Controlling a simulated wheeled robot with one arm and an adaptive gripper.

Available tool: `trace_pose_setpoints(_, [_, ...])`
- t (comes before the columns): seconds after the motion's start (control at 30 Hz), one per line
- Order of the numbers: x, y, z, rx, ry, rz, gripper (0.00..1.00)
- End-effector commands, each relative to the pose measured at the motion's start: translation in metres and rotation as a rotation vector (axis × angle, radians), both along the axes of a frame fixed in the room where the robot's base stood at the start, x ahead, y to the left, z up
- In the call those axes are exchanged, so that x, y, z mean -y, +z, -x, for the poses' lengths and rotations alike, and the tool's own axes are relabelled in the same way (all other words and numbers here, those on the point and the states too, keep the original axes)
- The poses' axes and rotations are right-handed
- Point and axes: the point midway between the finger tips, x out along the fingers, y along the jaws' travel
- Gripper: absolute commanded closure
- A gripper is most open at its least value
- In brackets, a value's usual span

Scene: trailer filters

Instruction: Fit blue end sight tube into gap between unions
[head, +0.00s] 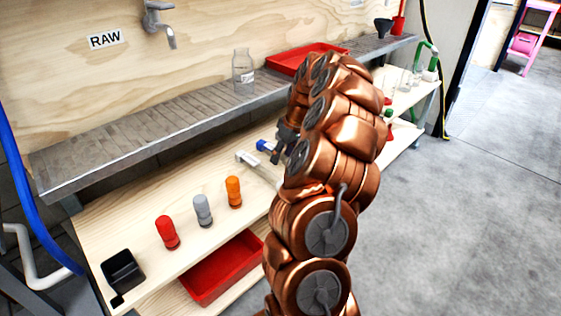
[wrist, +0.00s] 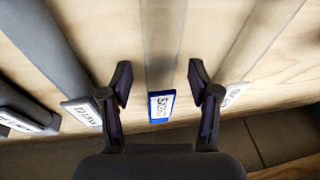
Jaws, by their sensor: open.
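The blue end sight tube shows in the wrist view as a pale, see-through tube (wrist: 162,45) with a blue, labelled end (wrist: 161,107). In the head view its blue end (head: 264,146) pokes out beside my gripper (head: 283,147), over the wooden shelf. My gripper (wrist: 160,82) is open in the wrist view, with one finger on each side of the tube. I see no finger touching it. My arm hides most of the tube in the head view. I cannot make out the unions or their gap in either view.
A grey tube (wrist: 75,75) with a white label lies left of the blue end; another labelled tube (wrist: 240,85) lies right. Orange (head: 233,191), grey (head: 203,210) and red (head: 167,232) pieces stand on the shelf. A metal ledge (head: 150,133) with a glass bottle (head: 243,73) runs above.

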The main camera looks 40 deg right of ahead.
Motion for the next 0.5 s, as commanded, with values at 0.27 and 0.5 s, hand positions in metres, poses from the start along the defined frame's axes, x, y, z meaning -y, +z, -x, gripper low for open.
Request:
trace_pose_setpoints(0.27, [0.0001,0.0011,0.0001,0.000,0.000,0.000,0.52])
trace_pose_setpoints(0.5, [0.0000,0.0010,0.0001,0.000,0.000,0.000,0.77])
